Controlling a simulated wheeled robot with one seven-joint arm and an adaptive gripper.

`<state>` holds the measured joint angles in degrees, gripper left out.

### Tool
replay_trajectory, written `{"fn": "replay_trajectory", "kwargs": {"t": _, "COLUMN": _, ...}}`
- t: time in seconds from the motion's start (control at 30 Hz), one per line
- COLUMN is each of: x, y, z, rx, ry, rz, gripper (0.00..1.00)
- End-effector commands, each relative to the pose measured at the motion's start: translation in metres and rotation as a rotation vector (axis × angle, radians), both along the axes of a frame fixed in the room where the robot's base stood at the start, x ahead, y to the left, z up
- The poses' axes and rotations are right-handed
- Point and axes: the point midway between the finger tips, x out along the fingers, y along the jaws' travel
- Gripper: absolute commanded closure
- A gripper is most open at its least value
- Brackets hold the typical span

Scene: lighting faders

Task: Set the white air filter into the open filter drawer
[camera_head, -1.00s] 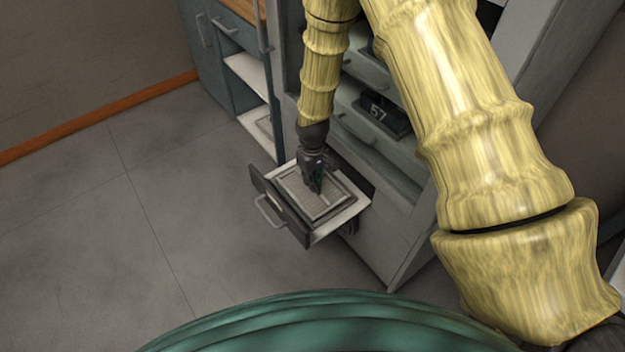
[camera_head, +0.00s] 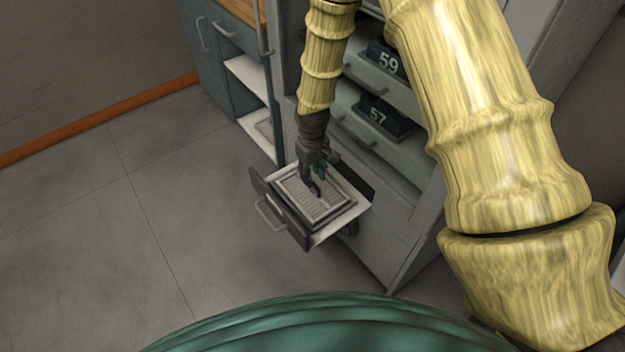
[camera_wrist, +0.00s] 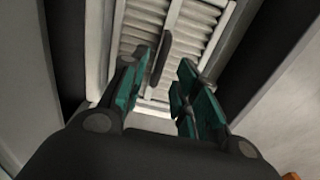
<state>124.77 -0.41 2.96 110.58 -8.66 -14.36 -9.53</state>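The white air filter (camera_head: 312,203), a pleated panel in a pale frame, lies flat in the open filter drawer (camera_head: 345,222). In the wrist view the filter's pleats (camera_wrist: 190,30) fill the top middle, with a small dark upright tab (camera_wrist: 161,58) at its centre. My gripper (camera_head: 317,186) is directly over the filter and points down at it. In the wrist view my gripper (camera_wrist: 160,88) has its two green-padded fingers well apart, with an empty gap between them. The tab shows beyond that gap. My gripper covers part of the filter in the head view.
The drawer's front with its handle (camera_head: 268,213) faces left. A blue-grey cabinet with open shelves (camera_head: 247,75) stands behind. The floor (camera_head: 90,240) to the left is clear.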

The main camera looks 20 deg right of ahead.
Motion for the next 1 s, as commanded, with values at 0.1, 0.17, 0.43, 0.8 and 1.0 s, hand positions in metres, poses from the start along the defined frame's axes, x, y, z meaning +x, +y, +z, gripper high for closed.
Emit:
{"fn": "replay_trajectory", "kwargs": {"t": 0.1, "x": 0.001, "y": 0.0, "z": 0.023, "rx": 0.001, "ry": -0.002, "rz": 0.0, "gripper": 0.69}}
{"fn": "replay_trajectory", "kwargs": {"t": 0.17, "x": 0.001, "y": 0.0, "z": 0.033, "rx": 0.001, "ry": -0.002, "rz": 0.0, "gripper": 0.69}}
{"fn": "replay_trajectory", "kwargs": {"t": 0.43, "x": 0.0, "y": 0.0, "z": 0.064, "rx": 0.0, "ry": 0.001, "rz": 0.0, "gripper": 0.69}}
{"fn": "replay_trajectory", "kwargs": {"t": 0.8, "x": 0.0, "y": 0.0, "z": 0.073, "rx": 0.0, "ry": 0.001, "rz": 0.0, "gripper": 0.69}}
{"fn": "replay_trajectory", "kwargs": {"t": 1.0, "x": 0.0, "y": 0.0, "z": 0.073, "rx": 0.0, "ry": 0.001, "rz": 0.0, "gripper": 0.69}}
